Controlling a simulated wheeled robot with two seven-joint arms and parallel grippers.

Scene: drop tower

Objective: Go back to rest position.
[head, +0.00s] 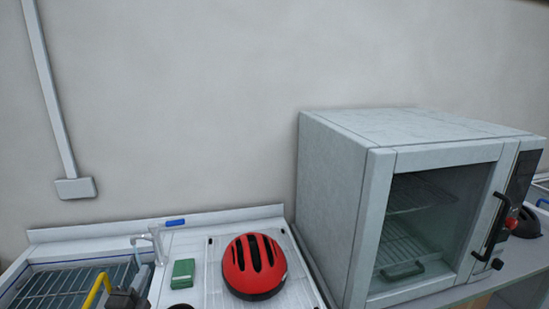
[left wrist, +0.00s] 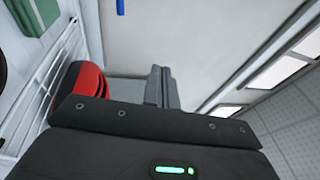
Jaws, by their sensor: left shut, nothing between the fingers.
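My left gripper (head: 141,276) shows at the bottom left of the head view, above the right edge of the sink. Its fingers are together with nothing between them; they also show in the left wrist view (left wrist: 161,85). A red helmet (head: 250,262) with black vents sits on the white drainboard to the right of the gripper, apart from it. Part of the helmet shows behind the gripper body in the left wrist view (left wrist: 84,84). My right gripper is in neither view.
The sink (head: 28,296) holds a wire rack, with a faucet (head: 150,236) behind. A green block (head: 183,271) and a blue item (head: 175,222) lie between sink and helmet. A yellow curved bar (head: 97,289) is left of the gripper. A large oven (head: 335,190) stands right.

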